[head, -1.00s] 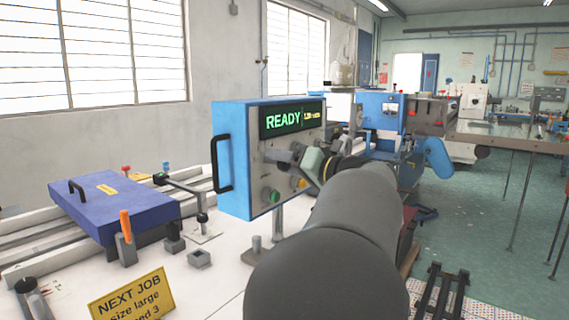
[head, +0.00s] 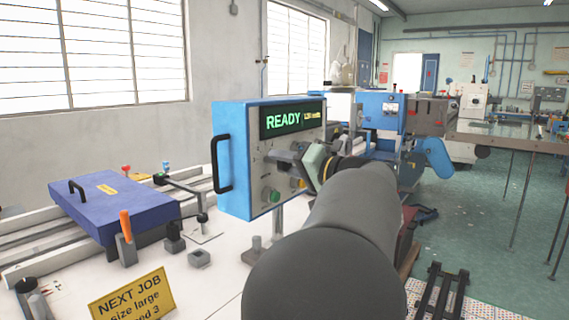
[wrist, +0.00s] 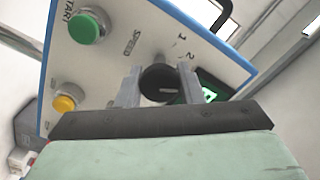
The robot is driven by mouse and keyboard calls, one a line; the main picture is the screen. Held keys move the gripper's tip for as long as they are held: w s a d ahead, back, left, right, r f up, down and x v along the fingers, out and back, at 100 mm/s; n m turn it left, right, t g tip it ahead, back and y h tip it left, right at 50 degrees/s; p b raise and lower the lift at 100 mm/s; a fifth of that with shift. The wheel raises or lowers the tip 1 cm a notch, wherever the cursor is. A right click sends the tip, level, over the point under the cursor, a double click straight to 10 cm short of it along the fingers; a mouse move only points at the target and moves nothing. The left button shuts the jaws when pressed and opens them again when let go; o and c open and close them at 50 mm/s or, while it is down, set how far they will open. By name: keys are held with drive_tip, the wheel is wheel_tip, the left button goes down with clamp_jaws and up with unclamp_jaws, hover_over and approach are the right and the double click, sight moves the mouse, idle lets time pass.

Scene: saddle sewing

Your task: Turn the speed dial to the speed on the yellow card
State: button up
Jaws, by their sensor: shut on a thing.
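The blue control box (head: 232,165) stands on the white bench with its grey panel facing right. In the wrist view the black speed dial (wrist: 158,84) sits below the word SPEED, with numbers 1 and 2 printed beside it. A short pale mark shows on the dial; which number it points at I cannot tell. My gripper (wrist: 160,88) is shut on the dial, one finger on each side. In the head view my gripper (head: 285,158) hides the dial. The yellow card (head: 133,297) reads NEXT JOB, size large, and a partly cut-off line ending in 3.
A green START button (wrist: 86,27) and a yellow button (wrist: 65,103) are on the panel near my fingers. The display (head: 292,120) reads READY, with small yellow text I cannot read. A purple-blue case (head: 115,205) lies on the left.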

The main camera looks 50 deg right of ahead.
drive_tip(key=m+p, duration=0.1)
drive_tip(key=m, duration=0.4)
idle(0.6)
drive_tip(key=o, duration=1)
drive_tip(key=shift+c, duration=0.2)
drive_tip(key=shift+s, duration=0.1)
drive_tip(key=s, duration=1.7)
drive_tip(key=shift+s, duration=0.15)
